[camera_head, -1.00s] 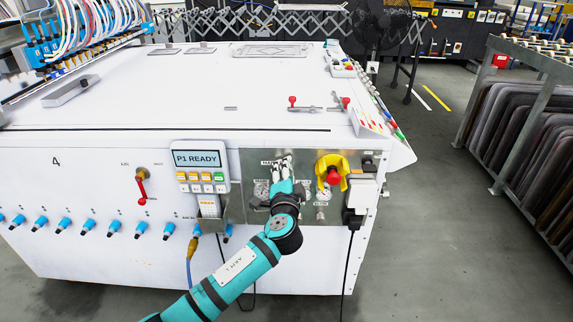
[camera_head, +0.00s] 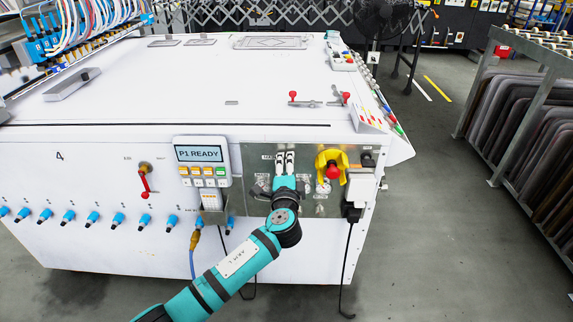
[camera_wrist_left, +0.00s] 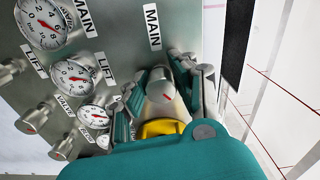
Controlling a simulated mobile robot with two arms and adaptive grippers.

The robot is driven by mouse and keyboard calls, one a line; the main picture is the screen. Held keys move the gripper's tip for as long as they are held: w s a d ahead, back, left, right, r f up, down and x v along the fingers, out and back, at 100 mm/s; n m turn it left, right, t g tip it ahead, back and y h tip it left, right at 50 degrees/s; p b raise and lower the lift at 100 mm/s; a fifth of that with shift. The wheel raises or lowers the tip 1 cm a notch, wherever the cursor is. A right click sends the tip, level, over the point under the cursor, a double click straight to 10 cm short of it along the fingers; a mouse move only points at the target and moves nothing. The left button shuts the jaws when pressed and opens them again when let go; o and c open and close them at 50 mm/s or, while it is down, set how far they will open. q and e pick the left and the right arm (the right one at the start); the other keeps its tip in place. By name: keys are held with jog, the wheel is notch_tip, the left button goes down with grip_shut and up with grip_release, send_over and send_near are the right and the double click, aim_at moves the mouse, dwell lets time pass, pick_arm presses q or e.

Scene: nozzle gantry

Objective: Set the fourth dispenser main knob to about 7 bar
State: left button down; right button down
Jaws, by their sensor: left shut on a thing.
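My left gripper (camera_head: 284,160) reaches the metal control panel (camera_head: 260,153) on the front of the white machine. In the left wrist view its fingers (camera_wrist_left: 162,82) are shut around a metal knob (camera_wrist_left: 160,92) below a MAIN label (camera_wrist_left: 152,26). A red mark shows on the knob's face. A round MAIN gauge (camera_wrist_left: 42,22) with a red needle sits at the upper left; its reading is too small and tilted to tell surely. A LIFT gauge (camera_wrist_left: 70,78) lies below it. In the head view the arm hides much of the panel. My right gripper is not in view.
A yellow-guarded red emergency button (camera_head: 333,171) is close to the right of the gripper. A P1 READY display (camera_head: 200,154) and a red-handled lever (camera_head: 144,182) are to the left. Other knobs (camera_wrist_left: 36,117) stick out beside the fingers. The floor at right is open before a rack.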

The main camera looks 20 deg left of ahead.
pick_arm(q)
jog(key=shift+d, duration=0.1)
jog(key=c, duration=1)
grip_release()
jog(key=shift+s, duration=0.1)
jog(key=v, duration=1.2)
